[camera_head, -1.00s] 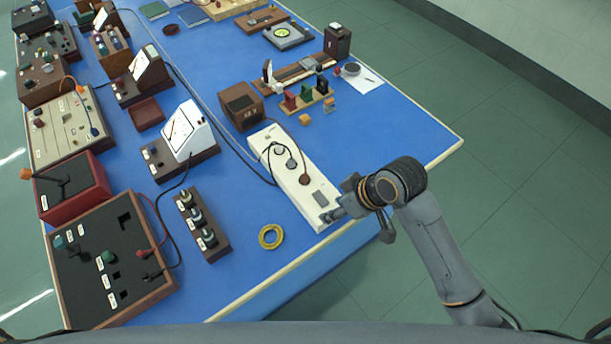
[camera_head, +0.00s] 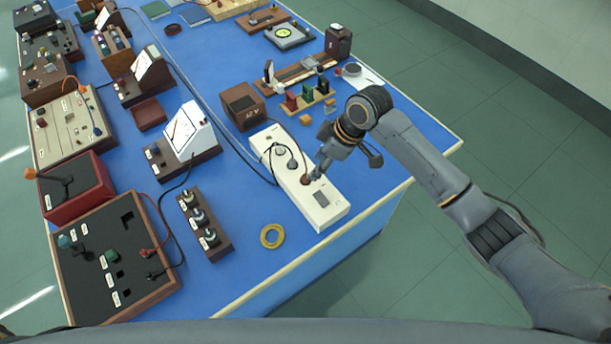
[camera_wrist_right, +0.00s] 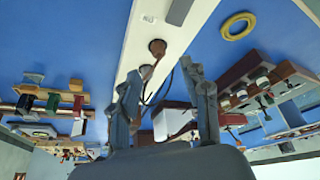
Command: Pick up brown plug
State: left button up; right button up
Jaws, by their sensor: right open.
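The brown plug (camera_head: 304,181) sits in the white power strip (camera_head: 327,214), near the strip's middle. In the right wrist view the round brown plug (camera_wrist_right: 157,47) shows on the white strip, with a brown stem or cord end running down from it. My right gripper (camera_head: 314,175) is just above and beside the plug in the head view. In the wrist view its two fingers (camera_wrist_right: 160,82) stand apart, and the plug lies beyond the gap between them. Contact with the plug cannot be made out. My left gripper is not in view.
Two grey round plugs with black cords (camera_head: 281,153) sit farther along the strip. A brown box (camera_head: 243,104) and a small rack with coloured holders (camera_head: 308,101) stand beyond. A yellow ring (camera_head: 272,236) lies on the blue tabletop. The table's near right edge is clear.

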aim_at(306, 176)
jog(key=shift+x, duration=0.8)
jog(key=shift+p+x, duration=0.85)
jog(key=shift+x, duration=1.85)
jog(key=shift+w+a, duration=0.1)
jog(key=shift+w, duration=0.05)
grip_shut()
